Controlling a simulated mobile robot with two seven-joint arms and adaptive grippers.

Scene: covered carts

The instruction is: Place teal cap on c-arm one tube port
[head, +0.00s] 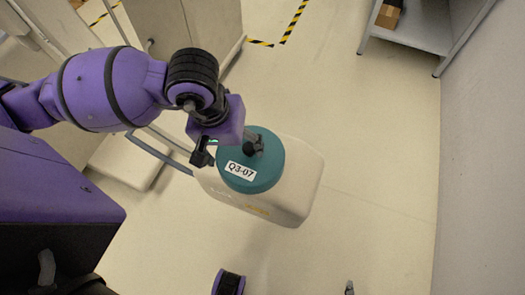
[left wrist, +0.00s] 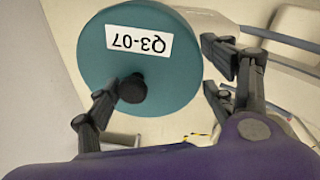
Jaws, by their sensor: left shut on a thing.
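The teal cap (head: 262,178) is round, with a dark knob and a white label reading "Q3-07". It lies over the top of a cream, rounded housing (head: 301,178), apparently the c-arm tube. The port is hidden, and I cannot tell whether the cap is seated or just above it. My left gripper (head: 228,152) is at the cap's far-left side, shut on the cap. In the left wrist view the cap (left wrist: 175,75) lies between the spread fingers (left wrist: 160,85), one finger beside the knob. Of my right arm only small parts show at the head view's bottom edge.
A bluish-grey handle rail (head: 155,152) runs left of the housing. A grey cabinet (head: 195,25) stands behind. A shelf (head: 405,38) with a cardboard box (head: 388,15) stands at back right, beside a wall (head: 485,150). The floor right of the housing is clear.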

